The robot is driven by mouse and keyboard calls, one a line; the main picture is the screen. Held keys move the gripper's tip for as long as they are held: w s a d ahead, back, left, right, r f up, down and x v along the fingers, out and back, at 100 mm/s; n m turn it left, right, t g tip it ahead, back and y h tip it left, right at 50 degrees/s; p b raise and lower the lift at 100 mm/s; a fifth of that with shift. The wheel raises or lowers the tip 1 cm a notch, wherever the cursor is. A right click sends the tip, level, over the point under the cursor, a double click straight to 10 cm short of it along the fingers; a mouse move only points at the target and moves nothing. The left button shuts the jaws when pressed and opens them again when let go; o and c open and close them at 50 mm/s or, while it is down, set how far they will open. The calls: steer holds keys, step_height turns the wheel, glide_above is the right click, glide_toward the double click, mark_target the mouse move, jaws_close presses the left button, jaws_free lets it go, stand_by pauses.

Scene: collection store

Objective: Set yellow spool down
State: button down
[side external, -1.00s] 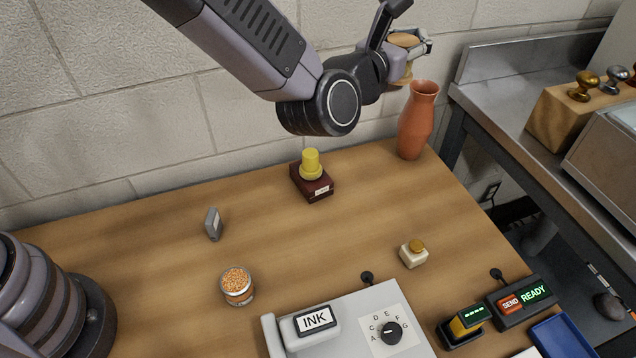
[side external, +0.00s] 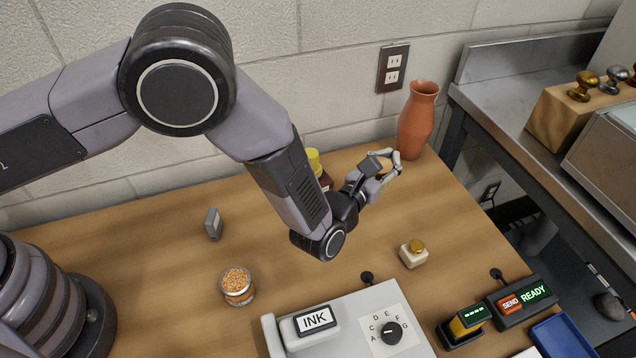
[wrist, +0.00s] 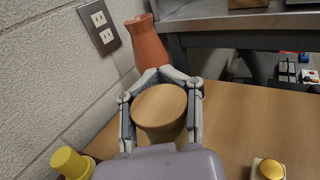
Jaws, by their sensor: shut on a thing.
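My gripper (side external: 388,165) is shut on a round wood-coloured piece (wrist: 160,105), seen from above in the wrist view between both fingers. It looks like a spool end; its sides are mostly hidden, and I see no yellow on it. It is low over the back right of the table, in front of the terracotta vase (side external: 417,120). I cannot tell whether it touches the table. A yellow knob-shaped piece (wrist: 70,161) stands on a dark red block (side external: 326,181), left of my gripper and partly behind my arm.
The wooden table (side external: 330,268) is clear between my gripper and the white jar with a gold lid (side external: 413,253). The wall has an outlet (side external: 393,68).

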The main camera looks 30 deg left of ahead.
step_height(320, 180, down, 13)
steer(key=shift+w+r, duration=0.1)
steer(key=shift+r, duration=0.1)
steer(key=x, duration=0.4)
steer(key=shift+w+f, duration=0.1)
steer(key=shift+w, duration=0.05)
step_height(320, 180, up, 2)
steer(key=shift+w+r, duration=0.1)
steer(key=shift+w, duration=0.1)
steer(key=shift+s+r, duration=0.15)
steer(key=shift+r, duration=0.3)
steer(key=shift+f, duration=0.15)
